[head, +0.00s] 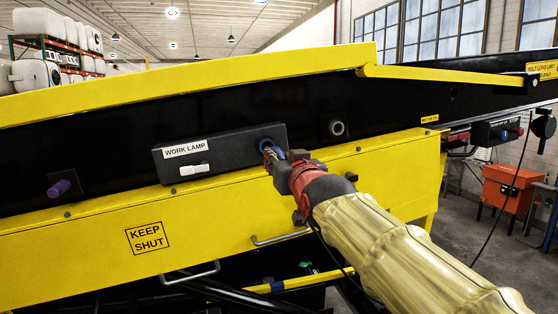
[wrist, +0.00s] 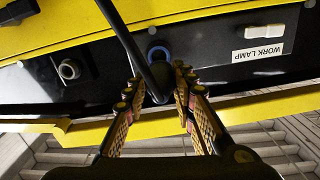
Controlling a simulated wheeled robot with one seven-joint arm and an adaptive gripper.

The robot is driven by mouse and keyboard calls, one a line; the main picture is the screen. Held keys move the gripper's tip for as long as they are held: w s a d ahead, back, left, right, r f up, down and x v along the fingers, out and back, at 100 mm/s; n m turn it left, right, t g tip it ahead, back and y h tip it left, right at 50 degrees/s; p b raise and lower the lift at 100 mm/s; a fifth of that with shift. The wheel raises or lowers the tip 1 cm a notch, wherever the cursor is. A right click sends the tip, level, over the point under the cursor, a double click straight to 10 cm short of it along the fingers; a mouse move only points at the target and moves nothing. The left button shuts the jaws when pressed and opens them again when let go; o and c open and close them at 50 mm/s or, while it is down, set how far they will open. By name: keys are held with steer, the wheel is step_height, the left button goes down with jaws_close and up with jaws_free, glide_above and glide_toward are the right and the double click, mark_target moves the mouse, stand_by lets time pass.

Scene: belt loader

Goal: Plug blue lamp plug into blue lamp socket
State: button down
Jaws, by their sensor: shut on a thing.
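The blue lamp socket (head: 266,144) is a blue-rimmed ring on the right end of the black WORK LAMP box (head: 225,152). It also shows in the wrist view (wrist: 158,52), just beyond my fingertips. My gripper (head: 273,154) is right in front of it, and in the wrist view its fingers (wrist: 160,78) are closed around a dark plug body with a black cable (wrist: 125,35). The plug is mostly hidden by the fingers and cable, and its blue colour is not clear. I cannot tell whether its tip is inside the socket or just short of it.
A white switch (head: 194,170) is left of the socket. A grey round fitting (head: 336,127) is to its right and a purple knob (head: 62,188) far left. The yellow KEEP SHUT panel (head: 100,245) with handles lies below. An orange box (head: 508,188) stands at right.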

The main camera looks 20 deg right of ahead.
steer(key=shift+f+b, duration=0.15)
steer(key=shift+b, duration=0.15)
steer(key=shift+w+d, duration=0.1)
steer(key=shift+w, duration=0.15)
steer(key=shift+w+p, duration=0.45)
steer(key=shift+w, duration=2.3)
steer(key=shift+w, duration=1.4)
steer(key=c, duration=1.4)
jaws_free()
steer(key=shift+s, duration=0.15)
steer(key=s, duration=1.1)
steer(key=shift+s, duration=0.35)
